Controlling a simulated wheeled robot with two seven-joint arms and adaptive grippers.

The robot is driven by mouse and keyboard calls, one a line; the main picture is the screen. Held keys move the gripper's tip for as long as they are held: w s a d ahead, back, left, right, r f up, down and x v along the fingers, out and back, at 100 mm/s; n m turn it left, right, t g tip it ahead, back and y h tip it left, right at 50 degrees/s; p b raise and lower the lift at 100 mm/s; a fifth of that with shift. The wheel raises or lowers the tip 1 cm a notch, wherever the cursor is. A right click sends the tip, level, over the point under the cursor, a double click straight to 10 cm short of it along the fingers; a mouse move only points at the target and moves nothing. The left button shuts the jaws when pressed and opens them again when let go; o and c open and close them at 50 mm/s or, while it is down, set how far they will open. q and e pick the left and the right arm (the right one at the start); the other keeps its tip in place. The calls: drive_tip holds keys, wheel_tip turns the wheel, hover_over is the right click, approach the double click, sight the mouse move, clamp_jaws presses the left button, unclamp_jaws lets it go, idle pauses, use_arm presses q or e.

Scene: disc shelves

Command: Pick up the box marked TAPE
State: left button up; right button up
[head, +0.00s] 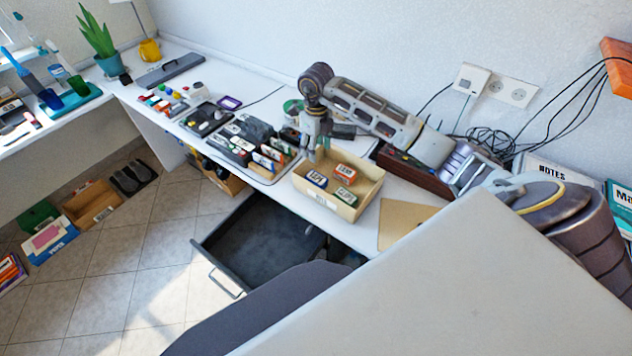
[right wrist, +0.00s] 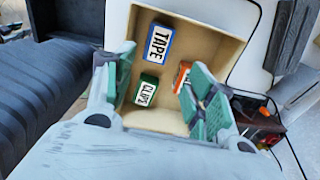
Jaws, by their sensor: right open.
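The TAPE box is blue with a white label. It lies in a tan open tray (head: 325,202), toward the left side in the head view (head: 316,179). In the right wrist view the TAPE box (right wrist: 158,43) is at the far end of the tray (right wrist: 215,32), its lettering readable. My right gripper (head: 312,152) is above the tray's back left part. In the right wrist view its fingers (right wrist: 160,72) are open and apart, with nothing held between them. My left gripper is not in view.
A green CLIPS box (right wrist: 146,90) and an orange box (right wrist: 182,77) share the tray, close to the TAPE box. A divided organizer (head: 268,160) stands left of the tray. An open grey drawer (head: 262,240) is below the desk front. A tan folder (head: 405,220) lies to the right.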

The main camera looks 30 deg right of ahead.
hover_over(316, 177)
wheel_tip(316, 177, down, 8)
drive_tip(key=shift+r+p, duration=0.1)
drive_tip(key=shift+p, duration=0.2)
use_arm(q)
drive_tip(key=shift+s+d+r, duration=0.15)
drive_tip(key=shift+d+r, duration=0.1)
use_arm(e)
drive_tip(key=shift+f, duration=0.4)
drive_tip(key=shift+s+a+f+p, duration=0.15)
drive_tip(key=shift+f+p, duration=0.25)
drive_tip(key=shift+f, duration=1.75)
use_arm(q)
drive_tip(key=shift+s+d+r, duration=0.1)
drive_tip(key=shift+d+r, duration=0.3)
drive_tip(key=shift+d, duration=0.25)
use_arm(e)
drive_tip(key=shift+f, duration=0.45)
drive_tip(key=c, duration=0.8)
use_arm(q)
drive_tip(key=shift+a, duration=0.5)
